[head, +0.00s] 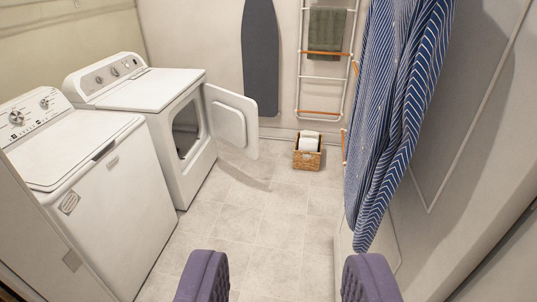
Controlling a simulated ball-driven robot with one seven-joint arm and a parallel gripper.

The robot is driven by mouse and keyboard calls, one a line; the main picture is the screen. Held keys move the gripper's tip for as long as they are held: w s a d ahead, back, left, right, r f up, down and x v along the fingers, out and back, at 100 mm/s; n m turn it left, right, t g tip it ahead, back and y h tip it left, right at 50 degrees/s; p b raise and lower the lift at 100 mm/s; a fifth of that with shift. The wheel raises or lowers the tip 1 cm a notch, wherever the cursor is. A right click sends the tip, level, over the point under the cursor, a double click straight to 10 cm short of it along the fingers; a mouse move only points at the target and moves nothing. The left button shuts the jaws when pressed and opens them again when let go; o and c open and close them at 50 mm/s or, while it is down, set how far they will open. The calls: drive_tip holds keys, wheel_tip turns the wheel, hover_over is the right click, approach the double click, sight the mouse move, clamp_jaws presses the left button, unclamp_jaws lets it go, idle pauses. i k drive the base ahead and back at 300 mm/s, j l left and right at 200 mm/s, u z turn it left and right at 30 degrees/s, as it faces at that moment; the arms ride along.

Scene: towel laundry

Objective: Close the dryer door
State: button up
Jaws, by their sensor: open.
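The white dryer (184,160) stands at the left, beyond a white washer. Its front opening is dark and uncovered. The dryer door (231,122) is swung wide open, hinged at the far side of the opening and sticking out over the floor. My gripper (279,285) is at the bottom of the picture, its two purple padded fingers spread apart with only floor between them. It is well short of the door and touches nothing.
The white washer (108,190) stands nearest at the left. A wicker basket (307,158) with white rolls sits by the back wall. A ladder rack holds a green towel (326,30). The middle floor is clear.

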sight(233, 117)
drive_tip(key=i, duration=5.25)
drive_tip(key=i+j+z, duration=0.15)
drive_tip(key=i, duration=0.75)
